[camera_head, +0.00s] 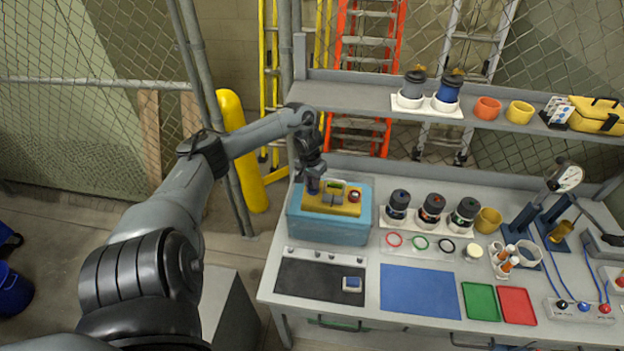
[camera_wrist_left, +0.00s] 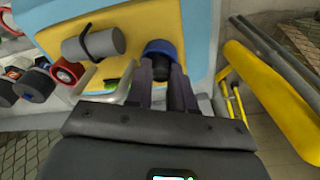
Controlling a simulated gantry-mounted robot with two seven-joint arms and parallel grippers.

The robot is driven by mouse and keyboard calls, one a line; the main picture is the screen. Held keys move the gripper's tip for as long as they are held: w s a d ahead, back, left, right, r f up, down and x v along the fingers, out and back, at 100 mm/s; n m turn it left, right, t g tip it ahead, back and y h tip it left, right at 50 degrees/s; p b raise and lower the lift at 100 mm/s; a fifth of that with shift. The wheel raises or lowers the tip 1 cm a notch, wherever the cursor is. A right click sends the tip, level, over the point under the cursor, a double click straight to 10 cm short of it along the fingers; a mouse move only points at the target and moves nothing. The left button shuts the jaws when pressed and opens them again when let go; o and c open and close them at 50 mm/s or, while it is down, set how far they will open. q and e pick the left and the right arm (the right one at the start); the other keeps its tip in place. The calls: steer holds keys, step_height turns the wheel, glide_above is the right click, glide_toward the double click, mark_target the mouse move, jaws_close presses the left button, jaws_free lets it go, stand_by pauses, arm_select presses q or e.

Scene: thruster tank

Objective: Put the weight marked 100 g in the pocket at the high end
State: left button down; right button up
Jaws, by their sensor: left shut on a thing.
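My left gripper (camera_head: 314,176) is over the left end of the yellow block (camera_head: 320,207) on the light-blue tank (camera_head: 325,232). In the left wrist view its fingers (camera_wrist_left: 167,85) are shut on a dark cylinder with a blue end (camera_wrist_left: 160,47). The blue end is against or just above the yellow surface; I cannot tell which. No 100 g marking is readable, and fingers hide part of the cylinder. A grey cylinder with a black band (camera_wrist_left: 94,44) and a red-rimmed part (camera_wrist_left: 65,73) sit beside it. The right gripper is out of view.
A black mat (camera_head: 310,287) with a small blue-and-white block (camera_head: 352,284) lies in front of the tank. Dark capped jars (camera_head: 431,207) stand to the right. The blue mat (camera_head: 420,292) is bare. A shelf (camera_head: 370,97) runs behind.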

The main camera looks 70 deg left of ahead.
arm_select(q)
steer(key=shift+f, duration=0.75)
stand_by(0.5)
steer(key=c, duration=0.9)
jaws_free()
step_height(320, 180, up, 11)
steer(key=p, duration=0.1)
steer(key=shift+s+d, duration=0.4)
steer(key=shift+s, duration=0.05)
steer(key=shift+f, duration=0.1)
